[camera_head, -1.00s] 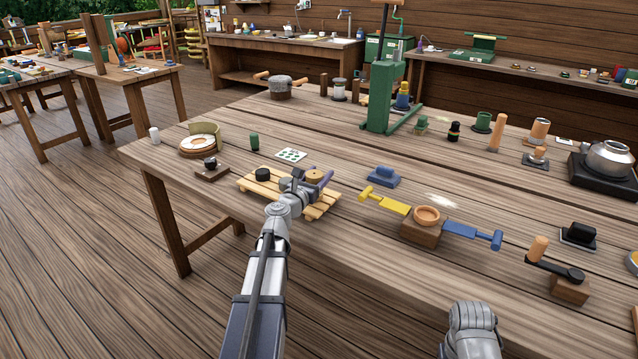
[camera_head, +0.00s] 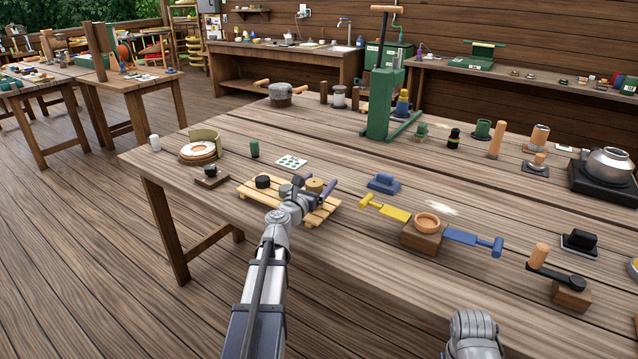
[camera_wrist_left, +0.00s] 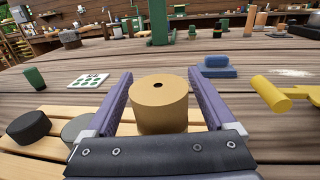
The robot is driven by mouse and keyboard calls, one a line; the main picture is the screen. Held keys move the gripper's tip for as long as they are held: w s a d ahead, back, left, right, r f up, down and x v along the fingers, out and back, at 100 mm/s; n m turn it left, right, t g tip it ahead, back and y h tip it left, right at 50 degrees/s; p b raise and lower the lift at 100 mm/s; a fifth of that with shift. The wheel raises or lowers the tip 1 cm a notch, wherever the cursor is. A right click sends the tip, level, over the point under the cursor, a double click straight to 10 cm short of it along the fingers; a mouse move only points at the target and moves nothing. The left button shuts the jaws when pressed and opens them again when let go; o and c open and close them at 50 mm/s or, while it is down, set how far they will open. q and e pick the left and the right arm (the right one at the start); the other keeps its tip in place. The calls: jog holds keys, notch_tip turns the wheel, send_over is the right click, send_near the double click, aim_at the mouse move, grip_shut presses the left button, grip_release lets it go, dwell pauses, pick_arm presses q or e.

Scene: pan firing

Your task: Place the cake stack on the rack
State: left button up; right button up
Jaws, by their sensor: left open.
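The cake stack appears as a tan cylinder with a small dark hole in its top (camera_wrist_left: 158,100). It stands upright near the right end of the slatted wooden rack (camera_head: 250,191), and it also shows in the head view (camera_head: 315,184). My left gripper (camera_head: 313,187) is open, with its purple fingers on either side of the cylinder in the left wrist view. A small gap shows beside the fingers there; the cylinder's lower front is hidden by the gripper body. My right gripper is not visible; only a grey part of my right arm shows at the bottom.
A black disc (camera_head: 263,181) and a grey disc (camera_wrist_left: 75,130) are on the rack to the left. A dotted card (camera_head: 291,161) lies behind. A blue block (camera_head: 383,183) and a yellow-handled tool (camera_head: 385,208) are to the right. The table front is mostly clear.

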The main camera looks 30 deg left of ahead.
pick_arm(q)
jog(key=s, duration=1.1)
jog(key=shift+s+d, duration=0.35)
jog(key=shift+s, duration=0.2)
